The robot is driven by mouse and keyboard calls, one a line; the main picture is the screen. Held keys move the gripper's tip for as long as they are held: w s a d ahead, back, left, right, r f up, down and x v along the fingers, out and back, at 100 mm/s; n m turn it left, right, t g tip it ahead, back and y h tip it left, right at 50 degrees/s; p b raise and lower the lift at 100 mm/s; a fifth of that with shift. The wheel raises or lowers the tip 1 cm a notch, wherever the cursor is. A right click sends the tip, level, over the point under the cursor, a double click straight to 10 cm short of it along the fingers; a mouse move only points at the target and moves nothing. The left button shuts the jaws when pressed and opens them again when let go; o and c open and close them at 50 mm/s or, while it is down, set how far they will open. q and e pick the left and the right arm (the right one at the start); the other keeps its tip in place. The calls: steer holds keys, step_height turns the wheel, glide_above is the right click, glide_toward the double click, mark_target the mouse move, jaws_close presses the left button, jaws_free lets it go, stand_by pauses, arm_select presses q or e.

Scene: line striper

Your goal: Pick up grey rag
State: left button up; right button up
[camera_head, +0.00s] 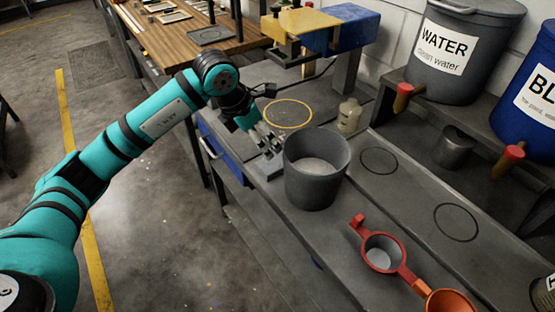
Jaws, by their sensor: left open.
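My left gripper (269,145) reaches in from the left over the near edge of the bench, just left of a grey bucket. Its fingers point down and are open. A flat, light grey patch (264,168) lies on the bench edge right under the fingertips. It looks like the grey rag, but it is small and partly covered by the gripper, so I cannot tell for sure. I see nothing held between the fingers. My right gripper is not in view.
The grey bucket (312,185) stands close right of the gripper. A yellow ring (288,101) and a pale bottle (348,116) are behind. A red-handled cup (382,252) and orange funnel (451,301) lie in front.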

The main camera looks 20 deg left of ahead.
arm_select(q)
steer(key=p, duration=0.1)
glide_above(277, 161)
steer(key=s+a, duration=0.2)
steer(key=f, duration=0.5)
steer(key=shift+w+d, duration=0.15)
steer(key=shift+w, duration=0.1)
steer(key=shift+s+d+f, duration=0.1)
steer(key=shift+f, duration=0.2)
steer(key=shift+d+f+p, duration=0.15)
steer(key=shift+f+p, duration=0.15)
steer(key=shift+p, duration=0.1)
steer(key=p+x, duration=0.1)
steer(key=x, duration=0.3)
steer(key=shift+f, duration=0.3)
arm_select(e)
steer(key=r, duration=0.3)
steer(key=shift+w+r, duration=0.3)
arm_select(q)
steer(key=shift+c, duration=0.3)
steer(key=c, duration=0.8)
